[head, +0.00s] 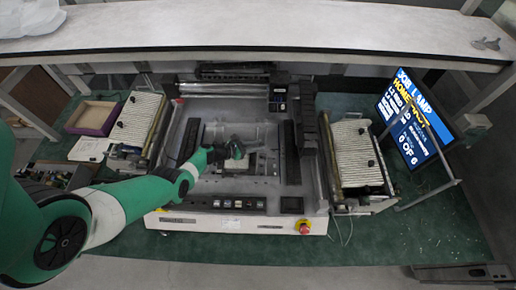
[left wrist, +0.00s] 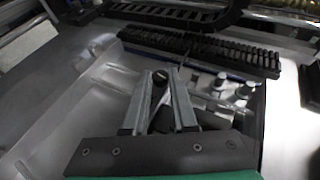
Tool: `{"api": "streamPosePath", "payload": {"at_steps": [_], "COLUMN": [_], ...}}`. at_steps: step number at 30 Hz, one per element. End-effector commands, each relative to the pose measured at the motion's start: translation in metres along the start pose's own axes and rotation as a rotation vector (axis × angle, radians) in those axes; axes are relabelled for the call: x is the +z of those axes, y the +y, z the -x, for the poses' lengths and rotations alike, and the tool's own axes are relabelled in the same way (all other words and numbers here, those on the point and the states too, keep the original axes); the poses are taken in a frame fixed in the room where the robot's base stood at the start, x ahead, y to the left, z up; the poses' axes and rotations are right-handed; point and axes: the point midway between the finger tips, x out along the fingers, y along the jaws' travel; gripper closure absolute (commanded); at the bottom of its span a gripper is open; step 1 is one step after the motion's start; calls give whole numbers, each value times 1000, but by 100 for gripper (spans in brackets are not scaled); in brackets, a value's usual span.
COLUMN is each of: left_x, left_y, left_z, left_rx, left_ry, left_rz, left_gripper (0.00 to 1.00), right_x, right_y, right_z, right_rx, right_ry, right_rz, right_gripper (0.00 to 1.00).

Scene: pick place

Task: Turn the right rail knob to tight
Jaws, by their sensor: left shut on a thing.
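My left gripper (head: 239,155) reaches from the left into the middle of the open machine (head: 215,112). In the left wrist view, its two grey fingers (left wrist: 161,82) are shut on a small dark round knob (left wrist: 160,77). The fingers stand one on each side of the knob and partly hide it. I cannot tell the knob's turned position, or for certain that it is the right rail knob. The knob is too small to make out in the head view. My right gripper is out of view.
Silvery posts (left wrist: 221,84) stand close to the right of the fingers. A black ribbed strip (left wrist: 205,50) lies beyond them. A shelf (head: 290,28) overhangs the back. A lit screen (head: 412,115) stands at right, and a red button (head: 304,228) sits on the machine's front.

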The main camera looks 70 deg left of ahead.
Motion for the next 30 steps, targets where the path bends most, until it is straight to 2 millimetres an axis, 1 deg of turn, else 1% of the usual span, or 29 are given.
{"api": "streamPosePath", "payload": {"at_steps": [1, 10, 16, 29, 30], "left_x": [-3, 0, 1, 3, 3], "left_y": [4, 5, 5, 4, 5], "left_z": [-3, -2, -1, 0, 0], "left_rx": [-27, -175, -214, -223, -222], "left_ry": [-7, -7, -3, -3, -3], "left_rz": [-16, -76, -89, -92, -92], "left_gripper": [100, 100, 100, 100, 67], "right_x": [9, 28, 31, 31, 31], "right_y": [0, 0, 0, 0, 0], "right_z": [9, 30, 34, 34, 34], "right_rx": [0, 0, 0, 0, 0], "right_ry": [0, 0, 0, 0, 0], "right_rz": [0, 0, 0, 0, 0], "right_gripper": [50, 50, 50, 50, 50]}}
